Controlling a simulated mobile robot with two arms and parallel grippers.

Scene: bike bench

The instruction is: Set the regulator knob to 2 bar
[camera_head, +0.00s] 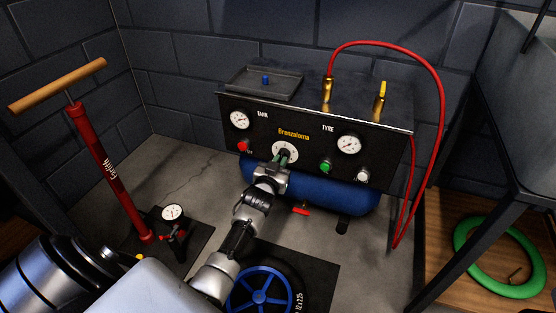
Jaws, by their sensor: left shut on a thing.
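The black compressor panel (262,121) stands in the middle of the camera_head view. The regulator knob (285,149) is on its front, below the yellow lettering, on a pale round dial. My left gripper (283,158) is at the knob, with its fingers shut on it. The fingers hide part of the knob and dial, and the marks are too small to read. The tank gauge (239,120) is at the panel's left. The tyre gauge (349,145) is to the right of the knob. My right gripper is not in view.
A red button (243,146), a green button (326,167) and a pale knob (362,175) flank the regulator. A red hose (441,100) loops at the right. A red pump (110,175) stands left. A blue wheel (260,292) lies below my left arm.

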